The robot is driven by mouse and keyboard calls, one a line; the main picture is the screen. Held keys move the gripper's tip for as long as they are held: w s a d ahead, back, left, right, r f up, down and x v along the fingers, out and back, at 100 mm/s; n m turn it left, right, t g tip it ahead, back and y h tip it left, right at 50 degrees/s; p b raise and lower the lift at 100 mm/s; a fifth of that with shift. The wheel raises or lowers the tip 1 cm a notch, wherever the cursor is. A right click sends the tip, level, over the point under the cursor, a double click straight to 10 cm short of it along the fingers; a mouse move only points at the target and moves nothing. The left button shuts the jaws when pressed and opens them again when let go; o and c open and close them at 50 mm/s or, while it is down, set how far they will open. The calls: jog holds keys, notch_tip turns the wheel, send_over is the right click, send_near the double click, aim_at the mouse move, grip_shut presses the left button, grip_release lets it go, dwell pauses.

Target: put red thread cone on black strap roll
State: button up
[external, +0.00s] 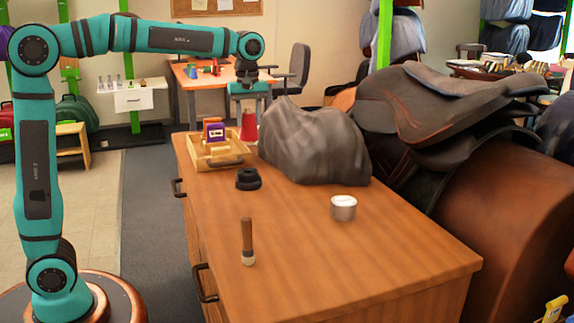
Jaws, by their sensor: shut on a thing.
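The red thread cone (249,127) is upright at the far end of the wooden table, between the wooden tray and the grey draped lump. My gripper (249,98) points down and is shut on the cone's top; its fingers are small and partly blurred here. I cannot tell whether the cone's base touches the table. The black strap roll (248,180) lies on the table nearer the camera, in front of the tray, with nothing on top of it. It is apart from the cone and the gripper.
A wooden tray (203,162) with a purple box (214,132) stands left of the cone. The grey draped lump (315,140) rises to the right. The table's front is clear.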

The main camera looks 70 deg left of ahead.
jog(key=shift+s+a, duration=0.15)
jog(key=shift+a, duration=0.35)
jog(key=shift+s+a+f+n, duration=0.1)
jog(key=shift+a+n, duration=0.1)
jog(key=shift+n, duration=0.1)
jog(key=shift+f, duration=4.8)
jog(key=shift+f, duration=0.1)
jog(key=o, duration=1)
notch_tip(320, 180, up, 12)
jog(key=shift+r, duration=0.1)
